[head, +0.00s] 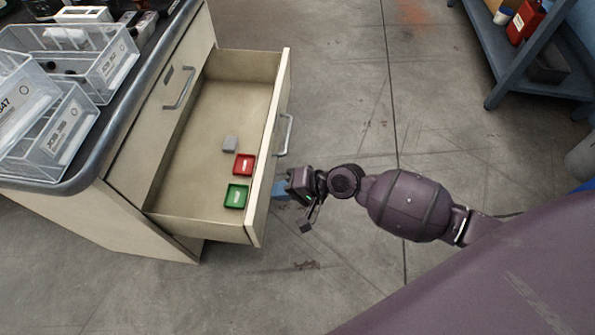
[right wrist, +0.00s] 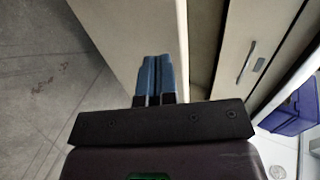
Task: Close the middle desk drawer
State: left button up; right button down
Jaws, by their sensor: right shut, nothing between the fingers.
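The open desk drawer (head: 215,130) is pulled far out of the desk in the head view. Its front panel (head: 268,150) carries a metal handle (head: 286,136) on the outer face. My right gripper (head: 280,189) is shut and empty, its blue fingertips at the outer face of the panel, below the handle in the picture. In the right wrist view the shut fingers (right wrist: 157,75) point at the pale drawer front (right wrist: 125,35); whether they touch it I cannot tell. My left gripper is not in view.
Clear bins (head: 60,130) stand on the desk top. A blue shelf (head: 500,60) stands at the upper right. The floor between is clear.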

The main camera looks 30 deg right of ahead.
aim_at(260, 190)
jog(key=shift+w+a+r, duration=0.15)
jog(key=shift+w+a, duration=0.6)
jog(key=shift+a, duration=0.35)
jog(key=shift+a, duration=0.1)
jog(key=shift+w+a, duration=0.15)
jog(key=shift+w, duration=0.05)
jog(key=w+a, duration=0.6)
jog(key=a, duration=0.3)
jog(key=w+a, duration=0.6)
jog(key=a, duration=0.3)
jog(key=shift+w+a, duration=0.2)
